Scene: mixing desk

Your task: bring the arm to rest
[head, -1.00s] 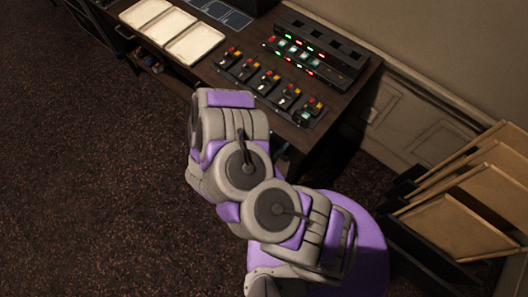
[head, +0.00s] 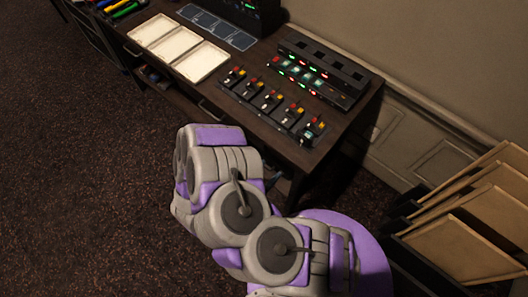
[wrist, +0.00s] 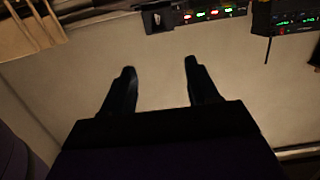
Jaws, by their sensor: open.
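My arm shows in the head view as grey and purple links, folded in front of the desk's right end. My gripper is hidden in the head view behind those links. In the wrist view my gripper (wrist: 160,80) has its two dark fingers apart, with nothing between them. Beyond the fingers lies a plain pale surface, most likely the wall.
The dark desk (head: 215,100) carries white trays (head: 165,45), a row of switch modules (head: 272,102) and a lit panel (head: 318,72). A rack with wooden boards (head: 465,215) stands at the right by the wall (head: 430,50). The carpet (head: 80,190) at left is clear.

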